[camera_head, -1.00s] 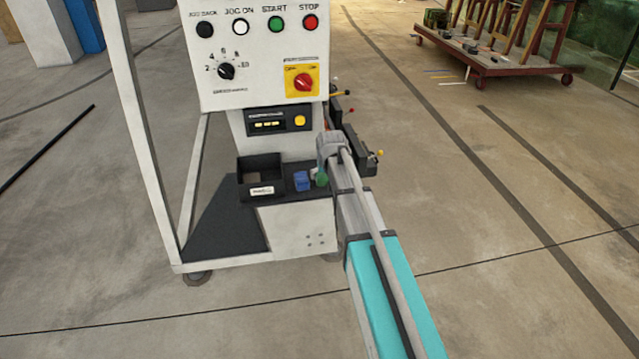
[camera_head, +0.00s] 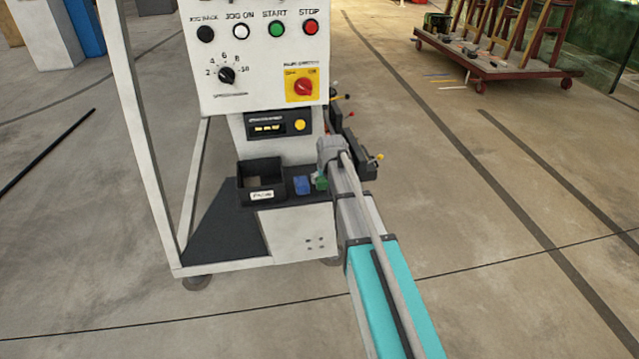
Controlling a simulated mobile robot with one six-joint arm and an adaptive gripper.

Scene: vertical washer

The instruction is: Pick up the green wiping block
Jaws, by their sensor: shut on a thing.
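The green wiping block (camera_head: 321,183) is small and partly hidden behind my arm. It shows at the right end of the black shelf of the machine. My gripper (camera_head: 317,176) is at the block, below the grey wrist of my arm, and is shut on it. The fingers are mostly hidden and very small in this view. I cannot tell whether the block touches the shelf. A blue block (camera_head: 302,185) stands on the shelf just left of the green one.
A black open bin (camera_head: 261,196) with a white label stands left of the blocks. The control panel (camera_head: 255,60) rises above the shelf. Black parts with coloured knobs (camera_head: 366,160) jut out at the right. A white frame post (camera_head: 138,130) stands at the left.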

